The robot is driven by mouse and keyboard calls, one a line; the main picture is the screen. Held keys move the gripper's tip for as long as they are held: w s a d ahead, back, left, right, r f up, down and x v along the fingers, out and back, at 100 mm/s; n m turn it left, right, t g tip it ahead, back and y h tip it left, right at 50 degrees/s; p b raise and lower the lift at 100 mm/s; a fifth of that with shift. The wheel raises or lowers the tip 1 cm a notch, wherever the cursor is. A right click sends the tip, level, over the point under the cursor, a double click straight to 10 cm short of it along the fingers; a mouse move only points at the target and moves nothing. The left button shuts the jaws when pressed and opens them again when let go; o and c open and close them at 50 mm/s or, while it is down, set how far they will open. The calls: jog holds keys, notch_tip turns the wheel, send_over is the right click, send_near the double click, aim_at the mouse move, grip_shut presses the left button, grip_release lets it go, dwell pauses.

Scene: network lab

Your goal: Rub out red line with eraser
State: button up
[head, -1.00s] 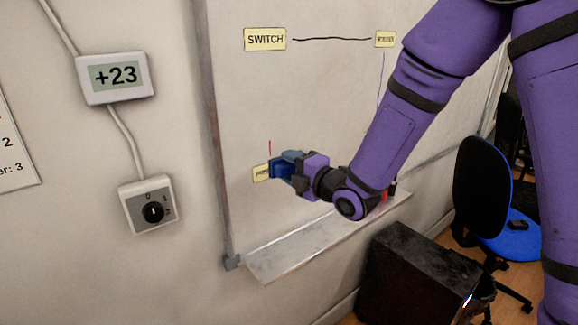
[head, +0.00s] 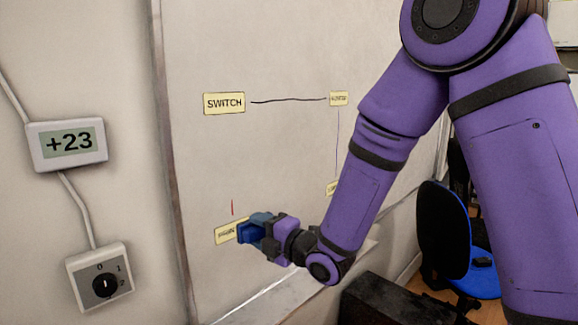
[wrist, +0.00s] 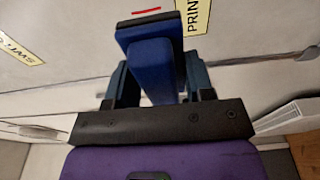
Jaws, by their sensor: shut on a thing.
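The red line (head: 232,207) is a short upright stroke on the whiteboard (head: 270,60), just above the yellow PRINTER label (head: 226,233). In the wrist view the red line (wrist: 147,10) shows beyond the eraser's dark edge, beside the PRINTER label (wrist: 193,15). The blue eraser (head: 245,236) is close to the board, over the right part of that label and below and right of the line. My gripper (wrist: 158,80) is shut on the eraser (wrist: 152,62). I cannot tell whether the eraser touches the board.
A SWITCH label (head: 224,103) and another label (head: 338,98) are joined by a black line (head: 288,100). A blue line (head: 337,140) runs down to a further label (head: 332,188). The board's tray (head: 270,300), a black box (head: 400,305) and a chair (head: 440,230) are lower right.

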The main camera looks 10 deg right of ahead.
aim_at(231, 213)
jog(key=shift+w+d+x, duration=0.15)
jog(key=shift+x, duration=0.95)
jog(key=shift+w+d+x, duration=0.1)
jog(key=shift+d+x, duration=0.05)
jog(key=shift+x, duration=1)
jog(key=shift+w+d+x, duration=0.1)
jog(key=shift+w+x, duration=0.05)
jog(key=shift+x, duration=0.95)
jog(key=shift+x, duration=0.95)
jog(key=shift+w+d+r, duration=0.1)
jog(key=shift+r, duration=0.1)
jog(key=shift+r, duration=1.35)
jog(key=shift+f, duration=1.4)
jog(key=shift+s+a+v, duration=0.1)
jog(key=shift+v, duration=0.9)
jog(key=shift+s+a+v, duration=0.1)
jog(key=shift+v, duration=0.85)
jog(key=shift+s+a+v, duration=0.1)
jog(key=shift+a+v, duration=0.05)
jog(key=shift+v, duration=0.85)
